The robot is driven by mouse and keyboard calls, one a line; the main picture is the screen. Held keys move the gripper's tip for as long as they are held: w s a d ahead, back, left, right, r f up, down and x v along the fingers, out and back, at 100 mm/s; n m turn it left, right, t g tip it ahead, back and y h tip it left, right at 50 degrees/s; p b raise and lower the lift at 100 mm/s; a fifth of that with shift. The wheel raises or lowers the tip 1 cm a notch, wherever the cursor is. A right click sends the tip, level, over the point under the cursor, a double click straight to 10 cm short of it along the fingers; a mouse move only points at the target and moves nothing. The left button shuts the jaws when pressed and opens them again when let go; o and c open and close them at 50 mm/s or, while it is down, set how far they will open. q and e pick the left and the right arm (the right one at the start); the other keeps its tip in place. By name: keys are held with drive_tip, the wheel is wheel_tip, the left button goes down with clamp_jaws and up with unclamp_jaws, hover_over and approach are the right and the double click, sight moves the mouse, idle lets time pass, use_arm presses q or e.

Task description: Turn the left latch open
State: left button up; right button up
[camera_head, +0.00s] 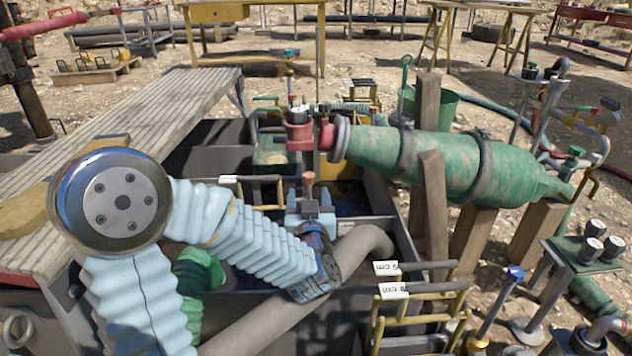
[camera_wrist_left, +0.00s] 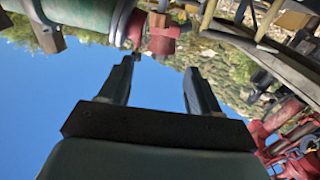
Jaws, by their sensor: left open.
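My left gripper (camera_head: 310,205) is at the end of the light blue sleeved arm, over the dark tank in the head view. In the left wrist view its two dark fingers (camera_wrist_left: 160,68) are spread apart with nothing between them. A red fitting (camera_head: 299,136) stands beyond the gripper, beside the flange of the green cylinder (camera_head: 440,160). The wrist view shows a red fitting (camera_wrist_left: 162,42) past the fingertips, apart from them, near the green cylinder (camera_wrist_left: 82,14). I cannot tell which part is the left latch. My right gripper is not in view.
A grey pipe (camera_head: 365,250) crosses the tank below my left arm. Yellow rails with white tags (camera_head: 394,291) stand at the right. A ribbed walkway (camera_head: 170,105) lies at the left. Wooden posts (camera_head: 432,200) flank the green cylinder.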

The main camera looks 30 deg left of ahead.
sight(309, 176)
use_arm(q)
drive_tip(key=w+a+f+b, duration=0.1)
drive_tip(key=w+a, duration=0.1)
drive_tip(key=w, duration=0.2)
drive_tip(key=w+a+f+b, duration=0.1)
drive_tip(key=w+a, duration=0.1)
drive_tip(key=w, duration=0.2)
drive_tip(key=w+a+f+b, duration=0.1)
drive_tip(key=w+a, duration=0.2)
drive_tip(key=w, duration=0.2)
drive_tip(key=shift+a+f+b, duration=0.1)
drive_tip(key=shift+f+b, duration=0.2)
drive_tip(key=shift+f, duration=0.05)
drive_tip(key=c, duration=1)
drive_tip(key=shift+o, duration=0.2)
